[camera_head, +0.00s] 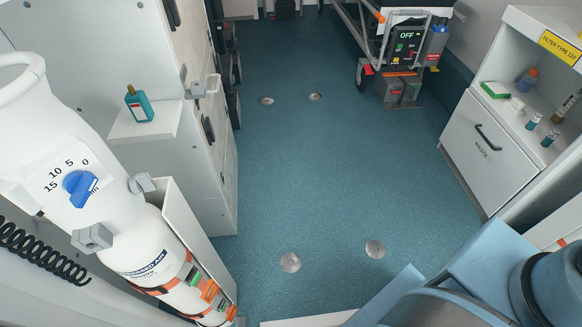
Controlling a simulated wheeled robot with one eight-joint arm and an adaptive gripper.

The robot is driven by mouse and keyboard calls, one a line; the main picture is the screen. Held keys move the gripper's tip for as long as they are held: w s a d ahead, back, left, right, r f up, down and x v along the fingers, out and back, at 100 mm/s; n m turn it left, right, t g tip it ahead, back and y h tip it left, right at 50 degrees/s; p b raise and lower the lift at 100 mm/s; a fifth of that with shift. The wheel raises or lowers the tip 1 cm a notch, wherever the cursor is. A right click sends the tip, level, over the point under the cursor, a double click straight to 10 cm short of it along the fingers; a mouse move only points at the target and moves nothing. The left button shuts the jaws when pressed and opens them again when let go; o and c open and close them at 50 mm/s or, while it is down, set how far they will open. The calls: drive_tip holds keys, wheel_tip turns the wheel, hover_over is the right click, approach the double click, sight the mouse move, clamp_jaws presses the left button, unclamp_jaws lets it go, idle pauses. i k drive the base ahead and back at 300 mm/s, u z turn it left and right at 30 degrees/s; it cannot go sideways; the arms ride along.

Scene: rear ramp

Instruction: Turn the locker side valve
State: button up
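A blue valve knob (81,188) sits on a white dial plate on the left side, printed with 0, 5, 10, 15 and a partly hidden word. The knob's handle slants toward the upper right. Behind and below it is a large white gas cylinder (150,236) with a compressed air label and orange and green bands. Grey brackets show beside the cylinder. My gripper is not in view; only blue-grey links of my own arm fill the bottom right corner, well apart from the valve.
A teal bottle (140,104) stands on a white ledge (145,133) beside the cylinder. A black coiled hose (40,252) hangs at lower left. A waste cabinet (488,150) with bottles above stands at right. A wheeled stretcher (385,45) is at the back. The teal floor (320,180) between is clear.

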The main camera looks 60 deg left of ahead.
sight(141, 182)
drive_tip(key=u, duration=3.9)
